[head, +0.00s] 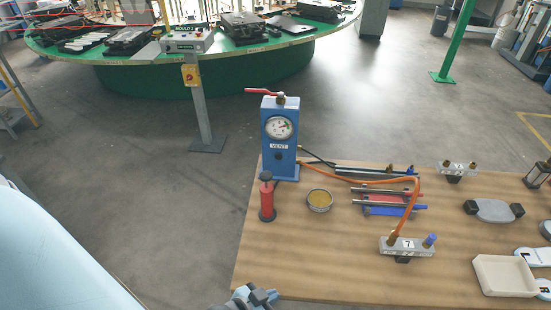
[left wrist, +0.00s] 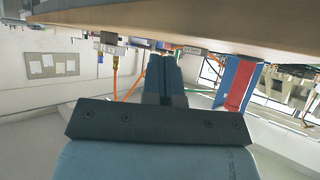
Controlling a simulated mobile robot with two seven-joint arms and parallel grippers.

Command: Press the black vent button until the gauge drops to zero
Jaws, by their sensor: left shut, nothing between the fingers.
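The blue vent station (head: 266,165) stands upright at the table's back left corner, with a red lever on top. Its round gauge (head: 279,127) has a white face; the needle sits off to the right, its exact reading too small to tell. Below the VENT label is the small dark vent button (head: 279,158). My left gripper (head: 262,296) is at the bottom edge of the head view, by the table's front left edge, well short of the station. Its fingers (left wrist: 163,72) are shut and empty in the left wrist view. My right gripper is not in view.
A red hand pump (head: 267,200) stands just in front of the station, beside a round tin (head: 319,200). The wooden table (head: 300,265) is clear at front left.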

